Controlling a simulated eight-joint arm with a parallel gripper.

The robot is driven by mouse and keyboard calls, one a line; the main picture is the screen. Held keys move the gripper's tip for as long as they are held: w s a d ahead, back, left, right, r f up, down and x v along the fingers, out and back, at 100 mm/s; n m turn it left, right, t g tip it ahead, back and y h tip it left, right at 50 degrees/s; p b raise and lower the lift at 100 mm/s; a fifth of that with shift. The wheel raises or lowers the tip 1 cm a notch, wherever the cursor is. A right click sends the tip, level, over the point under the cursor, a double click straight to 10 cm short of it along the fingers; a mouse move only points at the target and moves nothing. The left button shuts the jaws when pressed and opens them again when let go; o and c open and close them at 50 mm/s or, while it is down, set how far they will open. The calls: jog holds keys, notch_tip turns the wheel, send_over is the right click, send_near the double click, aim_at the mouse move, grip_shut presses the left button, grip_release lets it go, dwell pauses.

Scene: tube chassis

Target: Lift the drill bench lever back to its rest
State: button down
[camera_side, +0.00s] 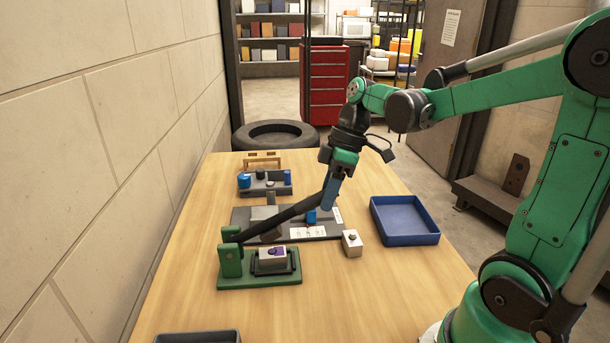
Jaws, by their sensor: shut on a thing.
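The black lever (285,215) is hinged in a green bracket (230,262) on a green base and slopes up to the right, clear of the base. My gripper (329,198) points down and is shut on the lever near its free end. The fingers cover part of that end. A pale block with a purple mark (271,260) sits in a dark holder on the base, below the lever. The lever's rest cannot be made out for certain.
A grey fixture plate (243,216) with blue parts and white labels lies behind the lever. A blue-topped fixture (265,184) is farther back. The front right of the table is clear.

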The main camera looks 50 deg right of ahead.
jog(key=w+a+r+g+h, duration=0.5)
jog(key=w+a+r, duration=0.1)
jog(key=r, duration=0.2)
jog(key=shift+w+a+r+m+g+h, duration=0.3)
jog(key=shift+w+a+r, duration=0.05)
jog(key=shift+w+a, duration=0.05)
jog(key=c, duration=0.6)
grip_release()
jog(key=shift+s, duration=0.1)
